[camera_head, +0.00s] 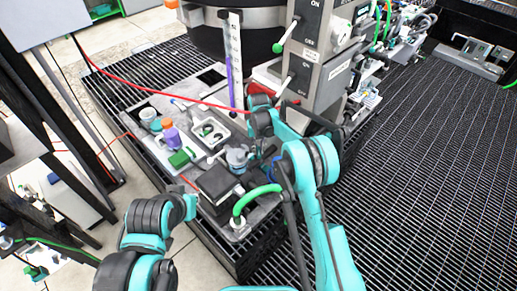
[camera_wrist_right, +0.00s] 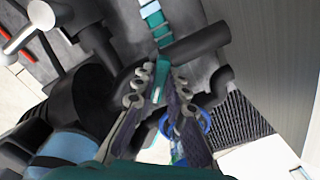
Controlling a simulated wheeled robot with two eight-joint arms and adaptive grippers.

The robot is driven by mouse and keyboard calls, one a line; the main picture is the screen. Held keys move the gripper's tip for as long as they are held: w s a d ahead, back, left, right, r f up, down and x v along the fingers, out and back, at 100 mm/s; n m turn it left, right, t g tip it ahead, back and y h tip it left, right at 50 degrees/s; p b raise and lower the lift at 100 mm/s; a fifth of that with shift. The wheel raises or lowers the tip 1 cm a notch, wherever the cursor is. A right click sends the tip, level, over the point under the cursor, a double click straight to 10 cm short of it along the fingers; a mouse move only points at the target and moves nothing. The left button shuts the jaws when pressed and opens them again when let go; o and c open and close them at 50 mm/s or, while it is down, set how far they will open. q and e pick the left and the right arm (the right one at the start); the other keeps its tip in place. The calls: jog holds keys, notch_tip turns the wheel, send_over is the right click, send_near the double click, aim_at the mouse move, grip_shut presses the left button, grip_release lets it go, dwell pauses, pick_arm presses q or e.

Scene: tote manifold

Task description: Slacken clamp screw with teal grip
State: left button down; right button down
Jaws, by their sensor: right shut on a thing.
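In the right wrist view my right gripper (camera_wrist_right: 161,84) is shut on a narrow teal grip (camera_wrist_right: 160,70), which stands between the two fingertips. A teal strip with pale bands (camera_wrist_right: 153,20) runs up from it, past a dark round bar (camera_wrist_right: 195,42). In the head view my right arm reaches to the foot of the grey panel column (camera_head: 318,75). There the fingers and the clamp screw are largely hidden by the arm and dark parts.
A grey tray (camera_head: 262,212) with small bottles, a green block (camera_head: 182,157) and a black box (camera_head: 216,183) lies left of my right arm. A red hose (camera_head: 150,90) crosses above it. A green hose (camera_head: 250,196) arches near its front.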

aim_at(258, 150)
dwell(0.3)
jog(key=c, duration=1.5)
grip_release()
jog(key=shift+c, duration=0.2)
notch_tip(258, 150, up, 12)
